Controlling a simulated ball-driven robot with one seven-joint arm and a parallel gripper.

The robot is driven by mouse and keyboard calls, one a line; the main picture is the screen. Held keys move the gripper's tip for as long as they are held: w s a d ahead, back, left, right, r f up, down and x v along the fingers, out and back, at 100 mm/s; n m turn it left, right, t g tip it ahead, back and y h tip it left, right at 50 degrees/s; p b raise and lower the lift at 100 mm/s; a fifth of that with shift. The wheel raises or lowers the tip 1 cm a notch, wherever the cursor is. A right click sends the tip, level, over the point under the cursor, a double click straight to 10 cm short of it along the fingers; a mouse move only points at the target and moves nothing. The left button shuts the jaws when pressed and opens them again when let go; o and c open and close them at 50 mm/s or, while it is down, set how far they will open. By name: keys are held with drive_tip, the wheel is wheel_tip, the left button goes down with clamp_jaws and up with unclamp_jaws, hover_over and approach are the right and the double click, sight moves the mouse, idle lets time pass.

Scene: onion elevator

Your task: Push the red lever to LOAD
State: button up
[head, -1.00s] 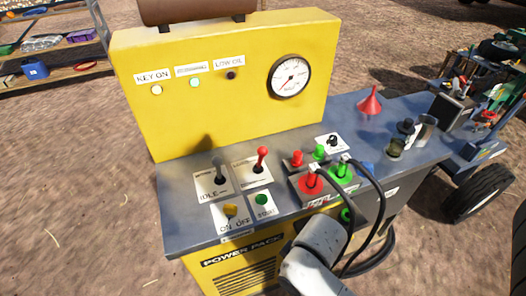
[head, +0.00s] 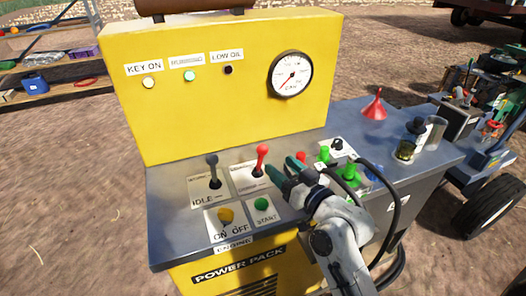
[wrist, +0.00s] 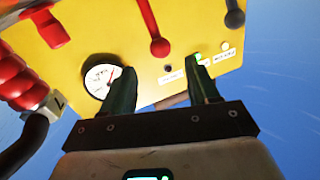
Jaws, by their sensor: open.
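The red lever (head: 262,160) stands nearly upright on a white plate on the grey console top. Its red knob and shaft also show in the wrist view (wrist: 155,30), ahead of the fingers and between them in the picture. My gripper (head: 281,168) has dark green fingers. It is open and empty, just right of the lever in the head view, with a small gap that looks clear of contact. The fingers also show apart in the wrist view (wrist: 160,66). A LOAD mark cannot be read; IDLE is legible by the black lever (head: 213,170).
The yellow panel (head: 225,110) with a gauge (head: 291,75) rises behind. Green couplings (head: 349,172) and black hoses (head: 394,215) crowd the right. A red funnel (head: 374,107) stands farther right.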

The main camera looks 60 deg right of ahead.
sight(266, 153)
drive_tip(key=p+x, duration=0.1)
drive_tip(key=x, duration=0.8)
drive_tip(key=shift+s+a, duration=0.1)
clamp_jaws()
idle(0.4)
